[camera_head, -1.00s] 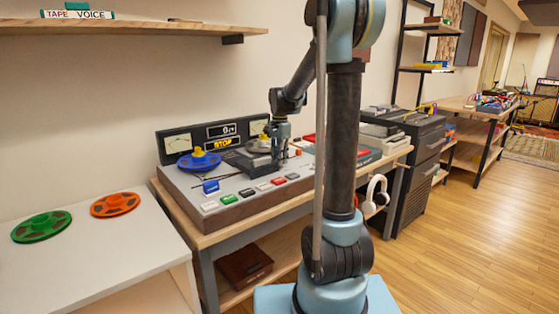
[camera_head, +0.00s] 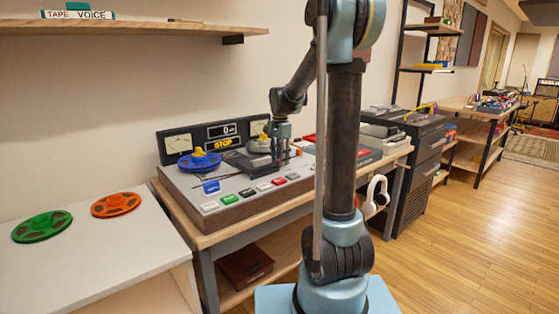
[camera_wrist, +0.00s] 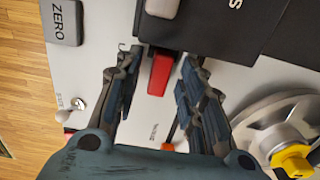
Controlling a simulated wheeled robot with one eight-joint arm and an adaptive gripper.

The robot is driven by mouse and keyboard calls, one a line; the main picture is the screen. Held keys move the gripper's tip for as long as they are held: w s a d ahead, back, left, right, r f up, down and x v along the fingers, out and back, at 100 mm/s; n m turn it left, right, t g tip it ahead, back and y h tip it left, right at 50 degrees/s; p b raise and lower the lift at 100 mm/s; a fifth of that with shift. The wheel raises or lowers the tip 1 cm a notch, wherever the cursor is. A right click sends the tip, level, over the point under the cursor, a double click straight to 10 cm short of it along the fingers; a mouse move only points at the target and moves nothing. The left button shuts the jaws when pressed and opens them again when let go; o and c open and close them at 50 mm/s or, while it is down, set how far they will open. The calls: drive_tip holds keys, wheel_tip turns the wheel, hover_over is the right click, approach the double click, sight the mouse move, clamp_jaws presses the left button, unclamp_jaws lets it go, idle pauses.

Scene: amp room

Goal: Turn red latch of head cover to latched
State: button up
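The red latch (camera_wrist: 161,74) shows in the wrist view as a short red block at the edge of the black head cover (camera_wrist: 225,25). The cover lies on the tape machine's light panel, also in the head view (camera_head: 248,162). My gripper (camera_wrist: 157,68) is open, with one finger on each side of the latch and a visible gap to at least the right finger. In the head view my gripper (camera_head: 281,156) points down over the machine, beside the cover. The latch cannot be made out there.
A silver reel with a yellow hub (camera_wrist: 291,160) lies close to the right finger. A grey ZERO button (camera_wrist: 64,20) is at upper left. A small orange-red lever (camera_wrist: 171,134) lies between the fingers, nearer the palm. A blue reel (camera_head: 200,161) sits left on the machine.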

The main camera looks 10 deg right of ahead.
wheel_tip(320, 180, up, 12)
idle(0.6)
drive_tip(key=shift+f, duration=0.1)
